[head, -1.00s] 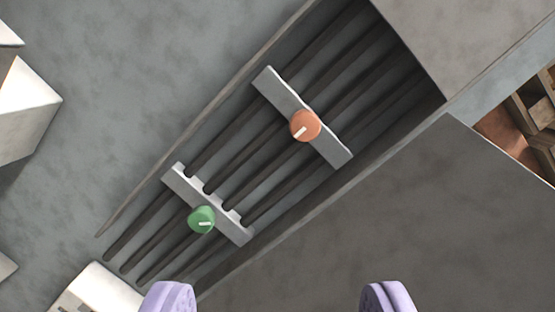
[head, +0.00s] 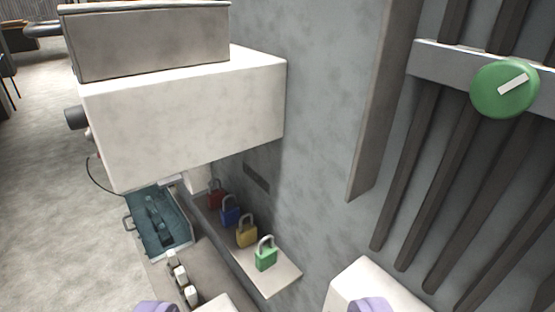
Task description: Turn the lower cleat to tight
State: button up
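The lower cleat is a grey bar (head: 440,65) across several dark cables or rods, at the upper right of the view. A round green knob (head: 490,101) sits on it, with a white mark slanting up to the right. My gripper (head: 263,304) shows only as two lilac fingertips at the bottom edge, wide apart with nothing between them. It is open, well to the left of and below the green knob in the picture, and not touching it. The upper cleat with the orange knob is out of view.
A large white box (head: 190,120) juts from the grey wall (head: 325,130) at left. Below it, a shelf (head: 284,280) holds several coloured padlocks (head: 247,232). A teal tray (head: 150,222) lies lower left. A pale block (head: 350,280) stands by the right fingertip.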

aim_at(504, 89)
jog(key=u, duration=0.4)
jog(key=k+u, duration=0.1)
jog(key=u, duration=0.3)
jog(key=k+u, duration=0.1)
jog(key=u, duration=0.75)
jog(key=k+j+u, duration=0.1)
jog(key=u, duration=0.3)
jog(key=j+z, duration=0.1)
jog(key=z, duration=0.35)
jog(key=k+z, duration=0.1)
jog(key=z, duration=0.4)
jog(key=j+z, duration=0.1)
jog(key=z, duration=0.35)
jog(key=k+z, duration=0.1)
jog(key=z, duration=0.4)
jog(key=k+z, duration=0.1)
jog(key=z, duration=0.35)
